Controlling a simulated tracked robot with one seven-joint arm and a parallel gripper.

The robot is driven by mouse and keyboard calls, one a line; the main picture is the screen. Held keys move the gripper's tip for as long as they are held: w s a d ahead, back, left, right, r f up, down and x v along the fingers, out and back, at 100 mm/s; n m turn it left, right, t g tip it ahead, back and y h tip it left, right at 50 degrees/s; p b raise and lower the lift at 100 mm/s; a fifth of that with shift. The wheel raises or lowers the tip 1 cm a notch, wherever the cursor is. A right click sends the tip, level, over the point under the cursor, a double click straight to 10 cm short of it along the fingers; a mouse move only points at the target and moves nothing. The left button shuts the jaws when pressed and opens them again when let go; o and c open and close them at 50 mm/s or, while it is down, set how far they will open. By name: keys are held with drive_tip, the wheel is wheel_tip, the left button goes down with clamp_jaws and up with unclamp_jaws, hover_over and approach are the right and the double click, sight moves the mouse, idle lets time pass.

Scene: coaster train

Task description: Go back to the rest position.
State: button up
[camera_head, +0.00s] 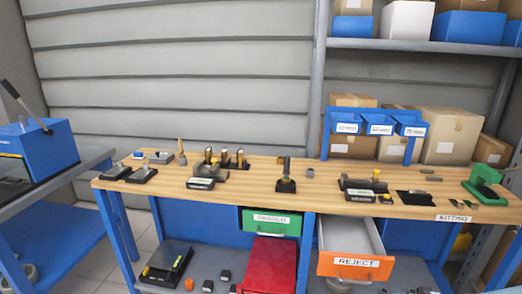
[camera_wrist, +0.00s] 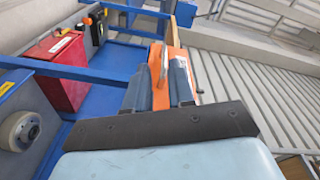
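My gripper (camera_wrist: 163,70) shows only in the wrist view. Its two dark blue-grey fingers stand apart with a gap between them. An orange surface (camera_wrist: 172,58) and a thin pale piece show beyond and between the fingertips; I cannot tell whether they touch. This orange surface looks like the front of the orange drawer marked REJECT (camera_head: 355,264), which is pulled out under the bench in the head view. The arm does not show in the head view.
The wooden workbench (camera_head: 240,185) carries several small fixtures and tools. A green drawer (camera_head: 270,222) and a red bin (camera_head: 268,262) are under it. The red bin also shows in the wrist view (camera_wrist: 62,72), near blue bench rails. A blue machine (camera_head: 38,148) stands at the left.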

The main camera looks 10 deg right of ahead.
drive_tip(key=w+a+r+g+h, duration=0.2)
drive_tip(key=a+r+g+h, duration=0.15)
drive_tip(key=r, duration=0.45)
drive_tip(key=w+a+r+g+h, duration=0.25)
drive_tip(key=r+h, duration=0.25)
drive_tip(key=r, duration=0.3)
drive_tip(key=w+a+r+g+h, duration=0.25)
drive_tip(key=a+r+h, duration=0.2)
drive_tip(key=r, duration=0.45)
drive_tip(key=s+a+r+t+h, duration=0.1)
drive_tip(key=s+a+r+t, duration=0.2)
drive_tip(key=a+r, duration=0.3)
drive_tip(key=s+a+r+t+h, duration=0.2)
drive_tip(key=s+a+r+t, duration=0.2)
drive_tip(key=r, duration=0.9)
drive_tip(key=s+a, duration=0.2)
drive_tip(key=a, duration=0.1)
drive_tip(key=shift+a+h, duration=0.15)
drive_tip(key=shift+h, duration=0.15)
